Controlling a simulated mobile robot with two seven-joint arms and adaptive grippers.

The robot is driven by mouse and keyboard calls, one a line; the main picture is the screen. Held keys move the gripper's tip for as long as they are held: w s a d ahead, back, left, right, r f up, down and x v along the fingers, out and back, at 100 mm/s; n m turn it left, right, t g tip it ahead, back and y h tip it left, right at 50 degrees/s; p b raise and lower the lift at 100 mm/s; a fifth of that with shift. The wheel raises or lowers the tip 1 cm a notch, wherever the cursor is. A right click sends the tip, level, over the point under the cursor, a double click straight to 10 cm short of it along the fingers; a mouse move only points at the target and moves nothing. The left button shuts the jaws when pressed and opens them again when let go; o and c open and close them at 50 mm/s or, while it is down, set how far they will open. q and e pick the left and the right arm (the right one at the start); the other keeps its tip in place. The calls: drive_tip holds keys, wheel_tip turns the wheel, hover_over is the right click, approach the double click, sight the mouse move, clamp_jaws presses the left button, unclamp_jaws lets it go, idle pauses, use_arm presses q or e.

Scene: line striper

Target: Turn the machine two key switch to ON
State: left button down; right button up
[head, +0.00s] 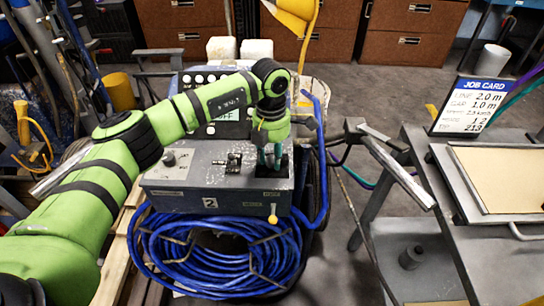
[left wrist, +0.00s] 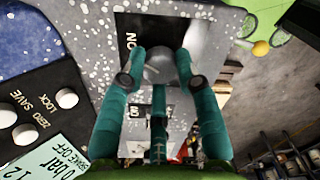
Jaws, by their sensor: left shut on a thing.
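The machine two control box (head: 220,180) is grey-blue, with a "2" plate on its front. My left gripper (head: 270,158) reaches down from above onto the dark plate at the right of its top. In the left wrist view my left gripper (left wrist: 160,78) has its teal fingers closed around a silver, rounded part of the key switch (left wrist: 160,65). A black label with white letters, seen turned as "ON" (left wrist: 131,42), lies beside it. Another label below is partly covered by a finger. The fingers hide much of the switch, so its exact position cannot be told. My right gripper is not in view.
A lever with a yellow knob (head: 273,217) is on the box's front. A blue hose coil (head: 190,255) hangs below. A black toggle (head: 233,160) is left of the gripper. A job card (head: 480,103) stands on the bench at right. White buttons (left wrist: 67,98) show in the wrist view.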

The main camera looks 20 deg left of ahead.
sight(271, 158)
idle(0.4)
use_arm(q)
drive_tip(key=c, duration=0.9)
unclamp_jaws()
drive_tip(key=shift+r, duration=0.1)
drive_tip(key=shift+r, duration=0.4)
wheel_tip(271, 158, up, 11)
drive_tip(key=shift+a, duration=0.15)
drive_tip(key=shift+w, duration=0.1)
